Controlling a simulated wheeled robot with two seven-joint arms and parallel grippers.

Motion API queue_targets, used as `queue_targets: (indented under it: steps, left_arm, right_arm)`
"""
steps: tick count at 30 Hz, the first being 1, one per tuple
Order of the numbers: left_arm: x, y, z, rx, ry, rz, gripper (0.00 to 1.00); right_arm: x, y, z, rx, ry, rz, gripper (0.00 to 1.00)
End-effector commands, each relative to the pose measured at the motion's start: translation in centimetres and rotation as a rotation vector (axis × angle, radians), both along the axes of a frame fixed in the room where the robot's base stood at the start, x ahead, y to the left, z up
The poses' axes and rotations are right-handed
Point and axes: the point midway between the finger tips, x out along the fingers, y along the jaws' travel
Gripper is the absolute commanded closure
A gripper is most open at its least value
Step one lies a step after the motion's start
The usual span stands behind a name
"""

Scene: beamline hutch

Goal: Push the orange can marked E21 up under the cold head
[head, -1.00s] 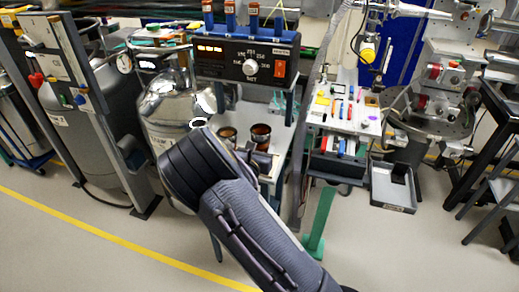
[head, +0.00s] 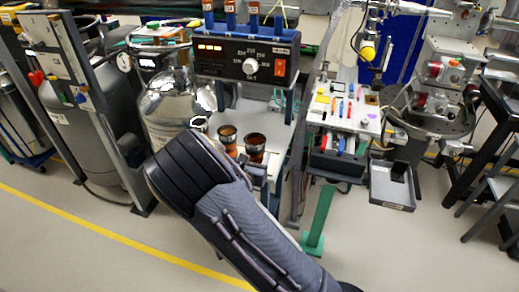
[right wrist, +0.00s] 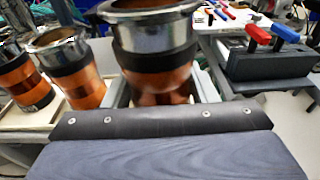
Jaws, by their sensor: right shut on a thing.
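Two orange cans with dark bands and metal rims stand close together in the head view, a left one (head: 228,138) and a right one (head: 255,147). In the right wrist view the nearest orange can (right wrist: 155,60) fills the middle, upright. My right gripper (right wrist: 160,88) is shut on it, with pale grey fingers at its sides. Two more orange cans (right wrist: 80,70) (right wrist: 25,80) stand to its left. No E21 marking is readable. I cannot make out the cold head for certain. My right forearm hides part of the bench in the head view. My left gripper is not in view.
A control box (head: 243,58) with a lit display stands on a frame above the cans. A shiny tank (head: 170,105) is left of them. A tool bench (head: 345,112) and a dark tray (head: 392,188) are to the right.

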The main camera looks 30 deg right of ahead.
Motion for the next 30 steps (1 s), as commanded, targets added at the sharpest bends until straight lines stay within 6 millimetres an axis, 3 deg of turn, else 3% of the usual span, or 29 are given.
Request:
queue_targets:
  steps: [15,30]
  left_arm:
    - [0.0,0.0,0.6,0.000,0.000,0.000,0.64]
    - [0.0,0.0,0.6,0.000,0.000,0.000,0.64]
  right_arm:
    - [-2.6,3.1,0.0,0.001,0.001,0.001,0.73]
    - [-2.9,3.4,0.0,0.000,0.000,0.000,0.73]
